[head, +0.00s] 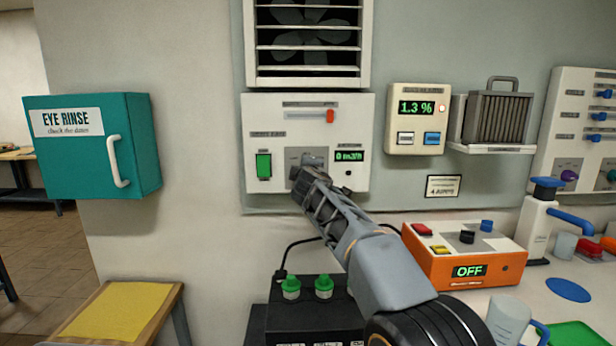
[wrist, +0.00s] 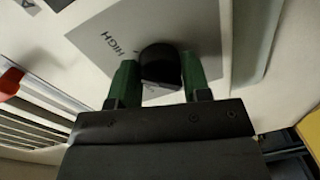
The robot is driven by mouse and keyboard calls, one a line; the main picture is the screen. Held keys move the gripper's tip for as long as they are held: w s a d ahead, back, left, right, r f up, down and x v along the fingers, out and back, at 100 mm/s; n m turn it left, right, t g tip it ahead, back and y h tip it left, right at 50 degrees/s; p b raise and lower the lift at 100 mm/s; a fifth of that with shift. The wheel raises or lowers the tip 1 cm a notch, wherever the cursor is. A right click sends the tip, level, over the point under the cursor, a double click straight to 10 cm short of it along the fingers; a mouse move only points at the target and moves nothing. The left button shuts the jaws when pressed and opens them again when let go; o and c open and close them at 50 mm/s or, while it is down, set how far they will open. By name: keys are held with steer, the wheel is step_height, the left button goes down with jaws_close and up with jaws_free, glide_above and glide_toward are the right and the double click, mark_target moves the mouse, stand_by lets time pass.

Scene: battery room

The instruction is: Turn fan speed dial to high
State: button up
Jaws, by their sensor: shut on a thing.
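The fan speed dial is a dark round knob (wrist: 160,62) on a grey plate (wrist: 95,32), in the wrist view. My gripper (wrist: 161,76) has its two green fingers closed on either side of the knob. The word HIGH is printed on the plate to the upper left of the knob. In the head view my gripper (head: 305,178) reaches the lower middle of the white fan control panel (head: 225,125) and mostly hides the dial. A green readout (head: 349,156) right of it shows 0 m3/h. Any pointer mark on the knob is not clear.
A louvred fan (head: 308,40) is above the panel. The panel also has a green switch (head: 264,165) and an orange slider (head: 330,116). An orange box (head: 465,255) reading OFF and a black unit with green caps (head: 291,288) stand below. A teal cabinet (head: 92,145) is left.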

steer(key=shift+r+m, duration=0.15)
steer(key=shift+m, duration=0.25)
stand_by(0.3)
steer(key=o, duration=0.9)
steer(key=s+b, duration=0.4)
steer(key=s, duration=0.9)
steer(key=shift+s+d+r, duration=0.15)
steer(key=shift+s+r, duration=0.2)
steer(key=shift+s, duration=0.05)
steer(key=s+d+f+m+g+h+p, duration=0.3)
steer(key=s+d+f+m+g+p, duration=0.45)
steer(key=s+d+p, duration=0.35)
steer(key=s+d+f+m+g+y+p, duration=0.1)
steer(key=s+f+m+g+p, duration=0.2)
steer(key=s, duration=0.4)
steer(key=s+d+f+m+g+y+p, duration=0.1)
steer(key=s+f+m+g+p, duration=0.2)
steer(key=s, duration=0.4)
steer(key=f+m+p, duration=0.1)
steer(key=p, duration=0.1)
steer(key=shift+s+d+f+y+p, duration=0.25)
steer(key=shift+s+f+y+p, duration=0.05)
steer(key=shift+f+y+p, duration=0.1)
